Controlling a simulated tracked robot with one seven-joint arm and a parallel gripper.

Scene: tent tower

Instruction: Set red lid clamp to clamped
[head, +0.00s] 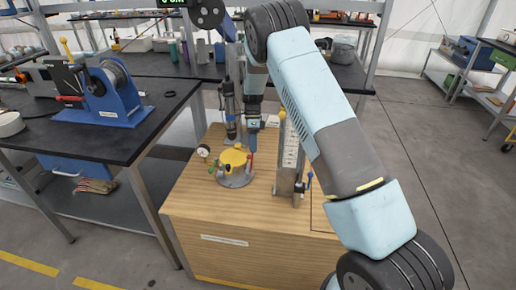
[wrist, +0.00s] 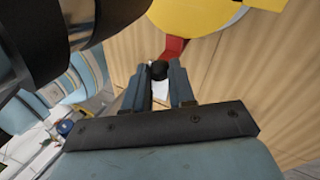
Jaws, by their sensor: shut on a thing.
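The yellow lid (head: 233,158) sits on a round grey pot on the wooden bench top; part of it shows at the top of the wrist view (wrist: 195,12). The red lid clamp (wrist: 174,48) reaches from the lid's edge toward my fingers and ends in a dark tip. In the head view the red clamp (head: 250,161) is at the lid's right side. My gripper (wrist: 161,73) has its two fingers on either side of the dark tip, shut on it. In the head view my gripper (head: 253,149) points down beside the lid, and its fingertips are small there.
A metal column with a white scale plate (head: 291,150) stands right of the pot, close to my arm. A round dial gauge (head: 203,151) is left of it. A cylindrical device (head: 230,110) stands behind. The bench's front top (head: 215,215) is clear.

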